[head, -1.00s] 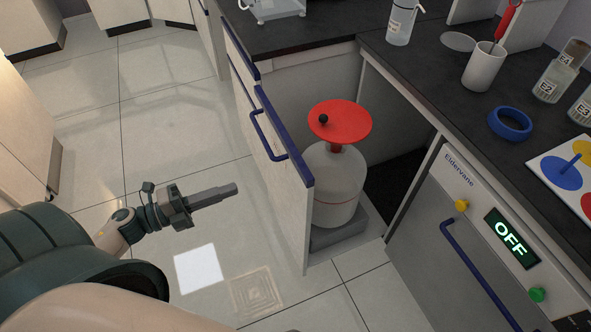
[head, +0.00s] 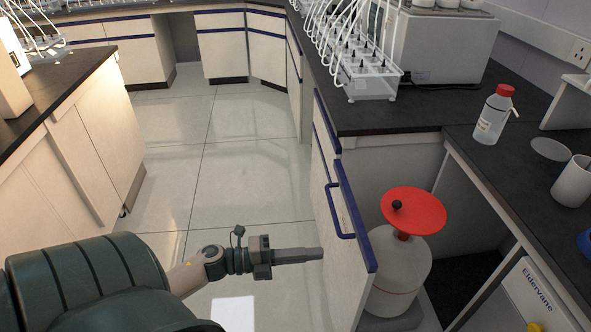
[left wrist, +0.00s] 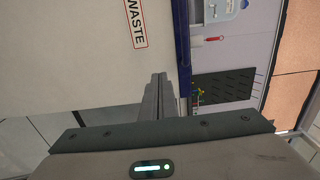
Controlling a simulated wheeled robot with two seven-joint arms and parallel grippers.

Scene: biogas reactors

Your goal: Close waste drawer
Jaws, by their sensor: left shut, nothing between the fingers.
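The waste drawer (head: 345,215) stands pulled out from under the bench, with a blue handle (head: 338,207) on its pale front. Its WASTE label (left wrist: 135,22) shows in the left wrist view. A white waste container (head: 400,272) with a round red top (head: 414,208) sits in the drawer. My left gripper (head: 321,253) is shut and empty, its fingertips close to the drawer front below the handle. In the left wrist view the shut fingers (left wrist: 160,80) point at the front near its blue edge. I cannot tell whether they touch it. My right gripper is not in view.
The black bench top (head: 480,165) on the right carries a bottle with a red cap (head: 494,115) and a white cup (head: 573,182). A white rack (head: 360,70) stands further back. The tiled floor (head: 245,165) left of the drawer is clear.

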